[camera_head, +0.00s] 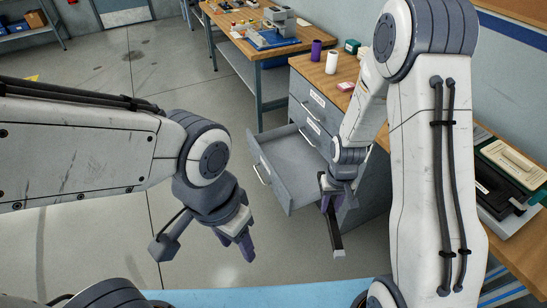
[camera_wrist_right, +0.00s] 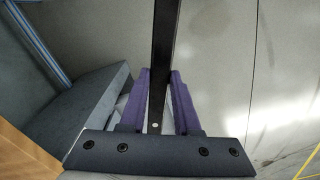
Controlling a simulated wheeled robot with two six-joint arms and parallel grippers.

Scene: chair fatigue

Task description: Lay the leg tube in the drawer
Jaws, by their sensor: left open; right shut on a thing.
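The leg tube (camera_head: 334,235) is a dark, straight bar held by my right gripper (camera_head: 330,203), slanting downward with its lower end over the floor. In the right wrist view the black tube (camera_wrist_right: 163,35) runs between the purple fingers of the right gripper (camera_wrist_right: 160,75), which are shut on it. The open grey drawer (camera_head: 290,158) sticks out of the cabinet, and its visible floor looks empty. The right gripper is beside the drawer's right front, with the tube outside it. My left gripper (camera_head: 238,242) is open and empty, over the floor left of the drawer.
The grey cabinet (camera_head: 312,98) stands under a wooden worktop with a purple can (camera_head: 316,50) and a white cup (camera_head: 331,62). A second workbench (camera_head: 259,45) is at the back. A black case (camera_head: 497,196) lies at the right. The floor between is clear.

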